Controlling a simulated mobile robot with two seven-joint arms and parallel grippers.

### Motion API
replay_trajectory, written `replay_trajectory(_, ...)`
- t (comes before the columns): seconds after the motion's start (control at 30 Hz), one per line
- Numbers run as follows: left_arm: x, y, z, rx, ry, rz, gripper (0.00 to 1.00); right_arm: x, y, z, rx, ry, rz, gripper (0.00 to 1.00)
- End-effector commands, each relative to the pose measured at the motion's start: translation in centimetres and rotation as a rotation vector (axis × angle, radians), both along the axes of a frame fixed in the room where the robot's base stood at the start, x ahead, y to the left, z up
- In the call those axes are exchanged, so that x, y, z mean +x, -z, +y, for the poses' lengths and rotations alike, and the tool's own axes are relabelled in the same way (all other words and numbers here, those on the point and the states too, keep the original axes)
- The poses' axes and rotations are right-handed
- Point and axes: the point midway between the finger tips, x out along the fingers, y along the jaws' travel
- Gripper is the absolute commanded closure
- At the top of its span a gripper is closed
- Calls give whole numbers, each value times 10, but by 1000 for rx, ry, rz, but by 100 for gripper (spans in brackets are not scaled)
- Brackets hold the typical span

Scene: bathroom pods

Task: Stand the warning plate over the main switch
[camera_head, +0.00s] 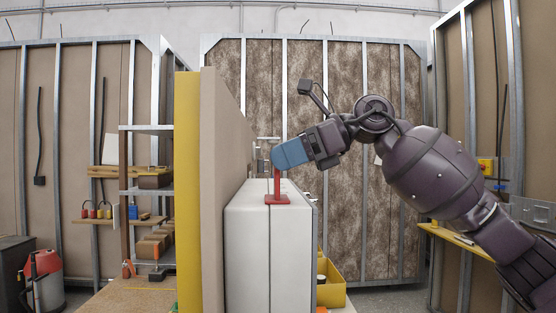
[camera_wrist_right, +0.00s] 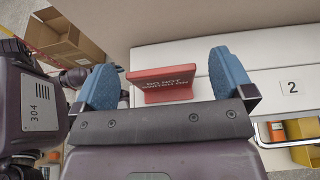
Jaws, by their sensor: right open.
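The red warning plate (camera_head: 277,199) stands upright on the white cabinet top in the head view. In the right wrist view the plate (camera_wrist_right: 163,84) shows white lettering reading "DO NOT SWITCH ON". My right gripper (camera_head: 279,158) is at the plate's upper part. Its blue fingers (camera_wrist_right: 163,66) are spread wide, one on each side of the plate, with gaps visible on both sides. A yellow box with a red knob (camera_head: 487,167), which looks like the main switch, is on the right wall behind my right arm. My left gripper is not in view.
The white cabinet (camera_head: 250,245) stands against a beige and yellow panel (camera_head: 187,200) on its left. A yellow bin (camera_head: 332,290) is low at its right. A narrow yellow shelf (camera_head: 455,240) runs along the right wall. Shelving with tools (camera_head: 147,190) is at the left.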

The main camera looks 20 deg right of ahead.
Motion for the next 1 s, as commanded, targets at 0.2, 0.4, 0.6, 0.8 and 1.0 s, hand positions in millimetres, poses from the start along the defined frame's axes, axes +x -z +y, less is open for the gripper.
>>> replay_trajectory(0.2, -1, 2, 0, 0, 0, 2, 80, -10, -15, -37, -1, 4, 1, 1)
replay_trajectory(0.4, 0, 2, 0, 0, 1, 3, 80, -20, -30, -70, -1, 3, 0, 1)
replay_trajectory(0.6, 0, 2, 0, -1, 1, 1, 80, -26, -39, -90, 0, 2, -1, 1)
replay_trajectory(0.8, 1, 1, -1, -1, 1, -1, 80, -28, -41, -97, -1, -1, 1, 1)
replay_trajectory(1.0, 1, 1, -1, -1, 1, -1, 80, -28, -42, -97, -1, -1, 1, 1)
